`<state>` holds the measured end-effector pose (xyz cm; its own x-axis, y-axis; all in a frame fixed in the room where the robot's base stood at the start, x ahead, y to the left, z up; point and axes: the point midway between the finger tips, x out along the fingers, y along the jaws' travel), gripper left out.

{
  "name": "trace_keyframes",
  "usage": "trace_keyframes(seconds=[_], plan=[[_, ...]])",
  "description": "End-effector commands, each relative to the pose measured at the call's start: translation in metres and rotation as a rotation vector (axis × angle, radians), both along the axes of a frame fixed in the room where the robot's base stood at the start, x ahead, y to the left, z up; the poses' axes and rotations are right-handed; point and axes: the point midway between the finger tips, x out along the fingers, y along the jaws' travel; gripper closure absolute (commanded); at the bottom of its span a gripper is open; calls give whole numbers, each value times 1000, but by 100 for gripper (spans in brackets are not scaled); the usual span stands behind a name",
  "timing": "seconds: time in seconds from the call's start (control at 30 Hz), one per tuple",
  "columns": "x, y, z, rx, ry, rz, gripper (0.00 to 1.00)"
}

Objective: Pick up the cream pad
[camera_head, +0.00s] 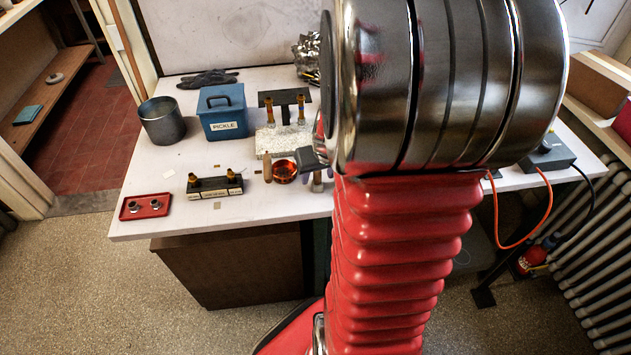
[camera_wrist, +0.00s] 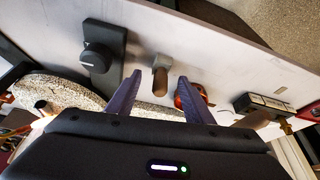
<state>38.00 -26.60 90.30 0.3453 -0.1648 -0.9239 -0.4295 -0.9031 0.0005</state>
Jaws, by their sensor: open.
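I cannot tell for certain which piece is the cream pad. Two small flat pale pieces lie on the white bench: a whitish square (camera_head: 168,173) in front of the grey metal pot, and a beige square (camera_head: 217,206) near the front edge. My gripper (camera_wrist: 160,76) is open, with two purple fingers apart and nothing held. It is near a wooden-handled tool (camera_wrist: 160,80), which shows between the fingers in the wrist view. In the head view my arm hides most of the gripper, which is right of both pale pieces.
An amber round dish (camera_head: 284,172) is close to my gripper. A black block with brass parts (camera_head: 214,187), a red tray (camera_head: 146,206), a blue PICKLE box (camera_head: 223,112) and the metal pot (camera_head: 162,122) stand left. A speckled pale block (camera_head: 283,138) is behind. The bench's front left has bare patches.

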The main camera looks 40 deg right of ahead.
Motion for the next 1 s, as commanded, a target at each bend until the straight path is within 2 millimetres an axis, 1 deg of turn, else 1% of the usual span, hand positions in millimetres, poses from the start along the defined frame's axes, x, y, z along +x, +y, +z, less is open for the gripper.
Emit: trace_keyframes(seconds=[0.1, 0.23, 0.83, 1.0], plan=[[4, -1, -11, 3, 1, 1, 53], [7, -3, -18, 1, 1, 0, 53], [7, -4, -19, 0, 0, 0, 53], [7, -3, -19, 0, 0, 0, 65]])
